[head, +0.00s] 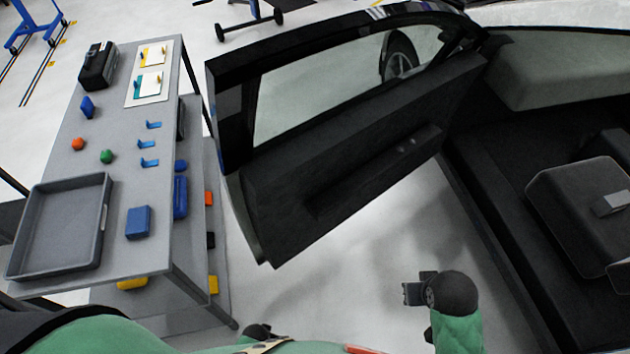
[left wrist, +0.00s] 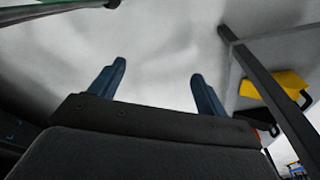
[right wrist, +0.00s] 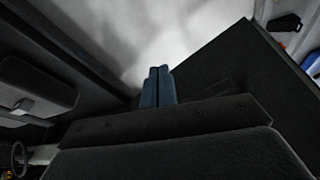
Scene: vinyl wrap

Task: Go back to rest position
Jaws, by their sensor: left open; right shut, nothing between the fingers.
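My left gripper (left wrist: 159,70) is open, with its two blue fingers wide apart and only pale floor visible between them. In the head view, only a dark part of my left wrist shows at the bottom edge, so its fingers are hidden there. My right gripper (right wrist: 158,70) is shut and empty, with its two blue fingers side by side. In the head view, my right gripper (head: 408,291) is low over the pale floor, between the open car door (head: 350,160) and the car's interior (head: 500,210). Neither gripper is seen touching anything.
A grey table (head: 125,190) stands at the left, bearing a grey tray (head: 103,240), a blue box (head: 138,222), a black case (head: 98,65) and small items. A yellow item (left wrist: 275,90) is near a dark table leg in the left wrist view. Floor between table and car is clear.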

